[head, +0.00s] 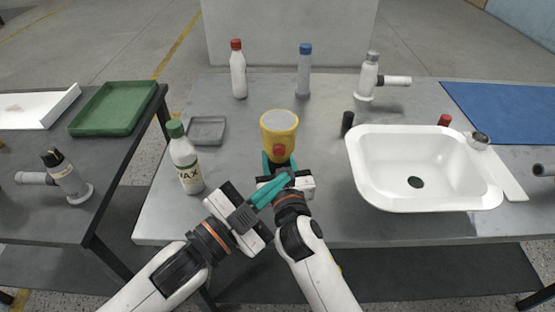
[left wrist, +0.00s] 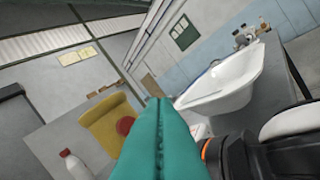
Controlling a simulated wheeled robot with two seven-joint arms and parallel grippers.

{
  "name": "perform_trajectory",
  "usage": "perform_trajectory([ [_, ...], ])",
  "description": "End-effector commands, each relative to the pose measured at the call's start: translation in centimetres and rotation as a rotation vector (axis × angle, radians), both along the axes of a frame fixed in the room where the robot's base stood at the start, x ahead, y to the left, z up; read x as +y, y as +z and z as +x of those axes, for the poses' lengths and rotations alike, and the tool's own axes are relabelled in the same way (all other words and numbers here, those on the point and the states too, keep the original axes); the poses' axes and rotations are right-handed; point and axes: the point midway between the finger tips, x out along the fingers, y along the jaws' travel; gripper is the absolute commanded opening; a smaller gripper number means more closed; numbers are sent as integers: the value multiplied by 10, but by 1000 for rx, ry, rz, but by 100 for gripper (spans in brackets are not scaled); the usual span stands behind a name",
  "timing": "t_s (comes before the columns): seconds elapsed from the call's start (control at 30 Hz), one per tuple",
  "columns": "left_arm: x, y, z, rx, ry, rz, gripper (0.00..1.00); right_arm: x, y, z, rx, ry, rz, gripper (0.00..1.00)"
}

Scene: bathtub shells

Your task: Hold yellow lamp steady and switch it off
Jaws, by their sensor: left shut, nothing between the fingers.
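The yellow lamp (head: 280,124) stands upright on the grey table, with a red button (head: 279,151) on its near side. My right gripper (head: 279,163) has its teal fingers on both sides of the lamp's lower part and looks closed on it. My left gripper (head: 286,178) is shut and empty, its fingertips just in front of the lamp, below the button and over the right gripper. In the left wrist view the shut fingers (left wrist: 160,115) cover the middle, with the lamp (left wrist: 104,125) and button (left wrist: 125,125) to their left. The lamp's base is partly hidden.
A white basin (head: 370,178) is right of the lamp, with a small dark cylinder (head: 347,123) between. A green-capped bottle (head: 187,165) and a grey tray (head: 206,131) are left. A red-capped bottle (head: 238,75) and blue-capped bottle (head: 304,75) stand behind.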

Motion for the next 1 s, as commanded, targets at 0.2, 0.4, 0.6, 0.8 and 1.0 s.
perform_trajectory([
  [0.2, 0, 0, -18, 1, -1, -2, 0, -1, -6, 0, 12, -3, -4, 14],
  [0.4, 0, 0, -20, -1, 0, -1, 0, -1, -6, 0, 12, -3, -4, 14],
  [0.6, 0, 0, -19, -1, 0, -1, 0, -1, -5, 0, 10, -2, -3, 60],
  [0.8, 0, 0, -19, 0, 0, -2, 0, 0, -2, 0, 5, -1, -2, 66],
  [1.0, 0, 0, -19, 0, 0, -2, 0, -1, -2, -5, 4, 0, -1, 66],
])
